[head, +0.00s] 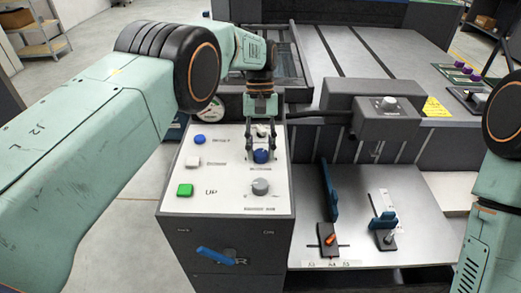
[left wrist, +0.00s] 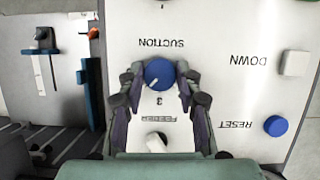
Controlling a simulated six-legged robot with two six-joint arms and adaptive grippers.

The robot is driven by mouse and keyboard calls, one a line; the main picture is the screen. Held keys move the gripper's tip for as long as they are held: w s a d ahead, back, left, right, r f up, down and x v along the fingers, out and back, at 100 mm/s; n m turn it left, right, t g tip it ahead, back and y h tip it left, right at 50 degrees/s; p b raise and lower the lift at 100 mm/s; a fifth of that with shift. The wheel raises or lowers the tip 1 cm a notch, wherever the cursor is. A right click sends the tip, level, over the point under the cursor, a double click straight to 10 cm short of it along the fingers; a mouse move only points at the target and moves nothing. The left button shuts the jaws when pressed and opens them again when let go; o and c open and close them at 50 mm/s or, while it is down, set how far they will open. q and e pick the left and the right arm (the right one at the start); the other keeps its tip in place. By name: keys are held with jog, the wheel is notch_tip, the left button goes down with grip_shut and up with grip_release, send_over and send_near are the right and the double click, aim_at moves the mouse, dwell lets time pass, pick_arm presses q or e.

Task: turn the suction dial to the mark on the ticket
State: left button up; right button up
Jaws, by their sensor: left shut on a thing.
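The blue suction dial (head: 261,156) sits on the white control panel (head: 225,165). It also shows in the left wrist view (left wrist: 160,73), beside the upside-down SUCTION label, with a short white pointer line toward the lower left. A mark like a 3 is printed just below it there. My left gripper (head: 262,150) points down at the panel and is shut on the dial, one finger on each side in the left wrist view (left wrist: 160,78). A yellow paper (head: 435,107), perhaps the ticket, lies at right; its writing is unreadable. My right gripper is out of view.
A grey dial (head: 260,187) sits in front of the suction dial, and a white knob (left wrist: 156,139) behind it. Blue (head: 199,140), white (head: 192,161) and green (head: 185,190) buttons line the panel's left. A grey box with a knob (head: 388,103) stands to the right.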

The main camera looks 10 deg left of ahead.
aim_at(261, 151)
pick_arm(q)
jog(key=shift+w+r+m, duration=0.15)
jog(key=shift+w+m, duration=0.05)
jog(key=shift+m, duration=0.1)
jog(key=o, duration=0.9)
jog(key=shift+c, duration=0.2)
jog(key=shift+o, duration=1.4)
jog(key=shift+s, duration=0.1)
notch_tip(261, 151, up, 10)
jog(key=shift+s, duration=0.15)
